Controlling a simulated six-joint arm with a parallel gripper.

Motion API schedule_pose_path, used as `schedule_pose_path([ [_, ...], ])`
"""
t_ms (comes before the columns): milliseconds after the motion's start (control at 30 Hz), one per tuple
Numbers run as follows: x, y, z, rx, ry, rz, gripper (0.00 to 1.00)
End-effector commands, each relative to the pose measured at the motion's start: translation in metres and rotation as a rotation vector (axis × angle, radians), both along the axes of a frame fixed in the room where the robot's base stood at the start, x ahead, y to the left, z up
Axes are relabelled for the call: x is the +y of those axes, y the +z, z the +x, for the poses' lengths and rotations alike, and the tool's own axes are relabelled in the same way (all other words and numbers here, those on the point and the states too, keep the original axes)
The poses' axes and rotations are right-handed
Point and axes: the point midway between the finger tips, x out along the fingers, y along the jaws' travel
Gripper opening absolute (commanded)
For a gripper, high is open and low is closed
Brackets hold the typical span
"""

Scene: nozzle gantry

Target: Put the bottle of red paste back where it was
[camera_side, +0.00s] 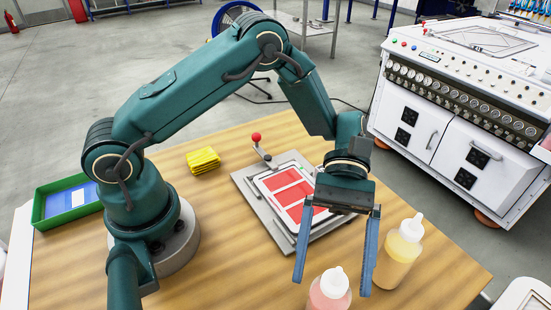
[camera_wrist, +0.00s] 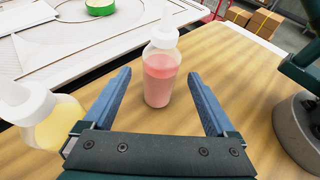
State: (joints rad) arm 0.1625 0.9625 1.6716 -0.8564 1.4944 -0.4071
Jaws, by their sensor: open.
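The bottle of red paste (camera_side: 330,291) has a white nozzle cap and stands upright at the front of the wooden table, partly cut off by the picture's lower edge. In the wrist view the red paste bottle (camera_wrist: 161,75) stands ahead of the jaws, roughly midway between the fingertips. My gripper (camera_side: 332,288) is open, with its two blue fingers spread wide and nothing held. It also shows in the wrist view (camera_wrist: 160,78). A bottle of yellow paste (camera_side: 398,255) stands right of the fingers; in the wrist view it is at the left (camera_wrist: 55,122).
A grey plate fixture (camera_side: 245,183) with a red-printed frame and red-knobbed lever lies mid-table. Yellow sponges (camera_side: 203,160) and a green tray (camera_side: 40,208) are left. A white machine (camera_side: 450,110) stands beyond the table. The table's right corner is clear.

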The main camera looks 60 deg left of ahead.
Motion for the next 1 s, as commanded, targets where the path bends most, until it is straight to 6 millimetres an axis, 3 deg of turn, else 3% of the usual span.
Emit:
schedule_pose_path([
  [200, 0.029, 0.016, 0.03, -0.003, 0.004, 0.001, 0.91],
  [500, 0.049, 0.028, 0.049, 0.0, 0.001, 0.003, 0.91],
  [767, 0.056, 0.04, 0.049, -0.086, -0.016, 0.033, 0.91],
  [1000, 0.076, 0.068, 0.033, -0.416, -0.091, 0.15, 0.91],
])
